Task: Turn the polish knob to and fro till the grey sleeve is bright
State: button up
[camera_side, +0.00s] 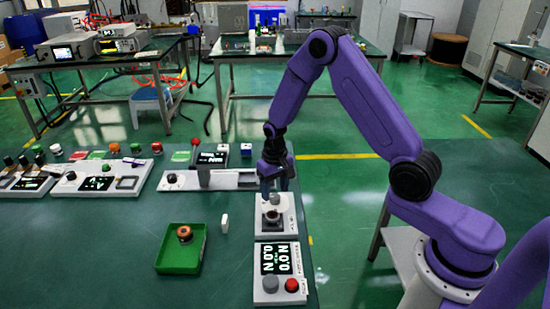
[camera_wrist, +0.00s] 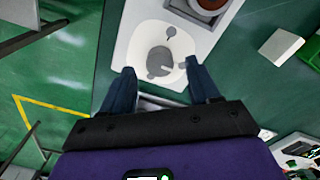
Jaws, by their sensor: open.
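A round grey knob (camera_side: 275,198), which I take for the polish knob, sits on the far part of a white unit (camera_side: 286,226) at the table's right edge. In the wrist view the knob (camera_wrist: 160,62) lies between and beyond my fingertips. My gripper (camera_side: 274,184) is above it, pointing down, open with nothing held; the wrist view shows its two dark fingers (camera_wrist: 160,70) apart. A round cup-like holder (camera_side: 271,216) with a dark brownish inside is on the near part of the same unit. I cannot tell whether this is the grey sleeve.
Nearer stands a display unit (camera_side: 270,258) with a grey and a red button. Left are a small white block (camera_side: 224,223) and a green tray (camera_side: 170,262) holding a copper-coloured ring (camera_side: 184,233). A long panel (camera_side: 222,180) lies behind. The table's left front is clear.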

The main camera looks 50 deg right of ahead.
notch_tip(320, 180, up, 15)
dwell(0.4)
jog(key=shift+r, duration=0.1)
jog(key=w+d+f+m+g+y, duration=0.1)
jog(key=d+m+y, duration=0.4)
jog(key=m, duration=0.9)
send_near(275, 197)
jog(key=x, duration=0.8)
jog(key=shift+f, duration=0.2)
jog(key=c, duration=1)
